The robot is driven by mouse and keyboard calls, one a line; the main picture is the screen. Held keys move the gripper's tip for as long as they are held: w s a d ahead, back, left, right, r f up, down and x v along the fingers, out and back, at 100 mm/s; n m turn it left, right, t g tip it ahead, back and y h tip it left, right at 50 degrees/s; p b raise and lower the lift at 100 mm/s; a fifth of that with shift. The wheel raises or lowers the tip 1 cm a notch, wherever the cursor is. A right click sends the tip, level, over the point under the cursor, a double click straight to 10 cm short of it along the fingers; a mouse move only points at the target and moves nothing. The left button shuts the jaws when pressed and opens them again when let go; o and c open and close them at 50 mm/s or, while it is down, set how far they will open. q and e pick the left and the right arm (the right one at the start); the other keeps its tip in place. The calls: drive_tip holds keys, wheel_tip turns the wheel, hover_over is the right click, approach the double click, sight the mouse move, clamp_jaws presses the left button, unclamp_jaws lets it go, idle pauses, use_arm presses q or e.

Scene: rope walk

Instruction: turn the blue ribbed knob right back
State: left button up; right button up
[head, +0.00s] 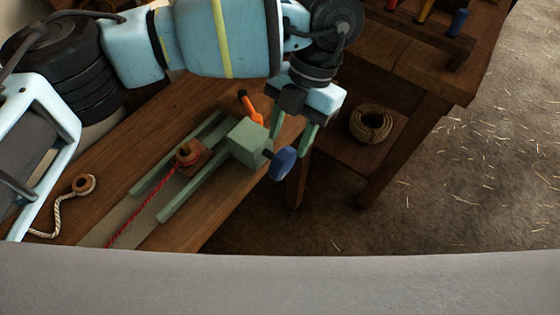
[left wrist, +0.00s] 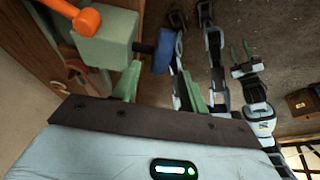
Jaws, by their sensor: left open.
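The blue ribbed knob (head: 282,163) sticks out on a short dark shaft from the right side of a green block (head: 248,142) on the bench. My left gripper (head: 293,132) is open and points down just behind the knob. In the left wrist view the knob (left wrist: 163,51) appears between and slightly beyond the tips of my left fingers (left wrist: 158,72). I cannot tell whether either finger touches it. My right gripper (left wrist: 241,54) shows small in the left wrist view, its two green fingers apart and nothing between them.
An orange lever (head: 250,108) rises behind the green block. A white rope (head: 60,214) lies further left. A rope coil (head: 370,123) sits on a shelf to the right. Floor right of the bench is open.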

sight(281, 166)
use_arm(q)
drive_tip(key=shift+x, duration=3.85)
clamp_jaws()
drive_tip(key=shift+p, duration=0.3)
drive_tip(key=shift+r+t+h+p, duration=0.1)
drive_tip(key=shift+t+h+p, duration=0.65)
drive_tip(key=shift+t, duration=0.15)
drive_tip(key=shift+t+h+p, duration=0.4)
drive_tip(key=shift+t+h, duration=0.15)
drive_tip(key=shift+t, duration=0.25)
drive_tip(key=shift+f+t+h, duration=0.25)
drive_tip(key=shift+t+h, duration=0.45)
drive_tip(key=shift+t, duration=0.3)
drive_tip(key=shift+w, duration=0.1)
